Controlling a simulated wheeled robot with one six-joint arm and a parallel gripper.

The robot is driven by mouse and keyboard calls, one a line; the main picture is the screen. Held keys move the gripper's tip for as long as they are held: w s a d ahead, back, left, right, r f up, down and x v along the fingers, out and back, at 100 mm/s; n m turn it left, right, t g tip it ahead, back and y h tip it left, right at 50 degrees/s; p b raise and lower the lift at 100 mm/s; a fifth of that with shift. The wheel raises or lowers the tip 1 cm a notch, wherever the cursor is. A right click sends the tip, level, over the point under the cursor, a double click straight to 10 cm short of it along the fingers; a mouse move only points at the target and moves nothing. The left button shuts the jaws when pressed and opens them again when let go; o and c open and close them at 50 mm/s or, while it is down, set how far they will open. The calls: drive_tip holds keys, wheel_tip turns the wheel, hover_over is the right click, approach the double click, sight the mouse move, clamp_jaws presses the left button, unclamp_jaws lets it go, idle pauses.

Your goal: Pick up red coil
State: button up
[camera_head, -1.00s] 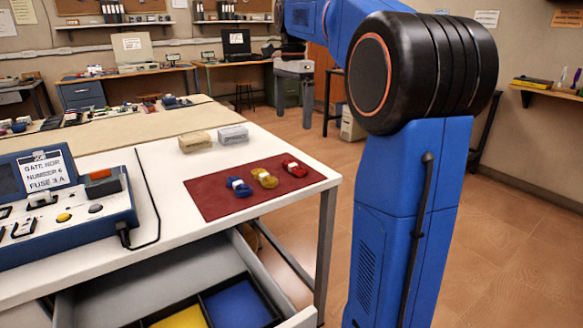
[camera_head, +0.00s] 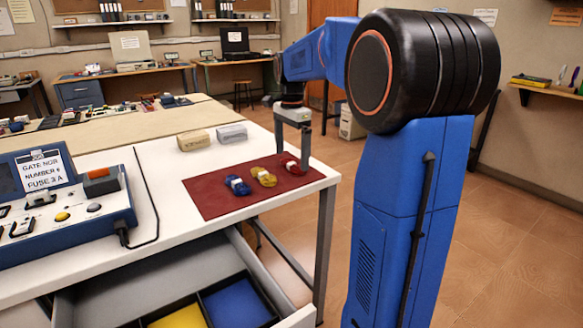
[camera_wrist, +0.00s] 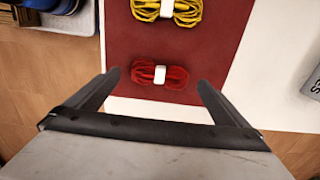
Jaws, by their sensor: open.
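The red coil (camera_head: 293,166), with a white band around its middle, lies at the right end of a dark red mat (camera_head: 217,202) on the white table. My gripper (camera_head: 293,150) is above the right part of the mat, by the coil, and partly hides it in the head view. In the wrist view, the red coil (camera_wrist: 160,75) lies a little ahead of my open gripper (camera_wrist: 156,80), centred between its two fingers. Nothing is held.
A yellow coil (camera_head: 264,177) and a blue coil (camera_head: 238,186) lie on the mat to the left of the red one. Two small blocks (camera_head: 195,140) stand behind the mat. A blue control box (camera_head: 80,205) is at left. An open drawer (camera_head: 165,290) with coloured compartments is below the table.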

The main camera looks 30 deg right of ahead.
drive_tip(key=shift+f, duration=1.1)
drive_tip(key=c, duration=1)
drive_tip(key=shift+c, duration=0.2)
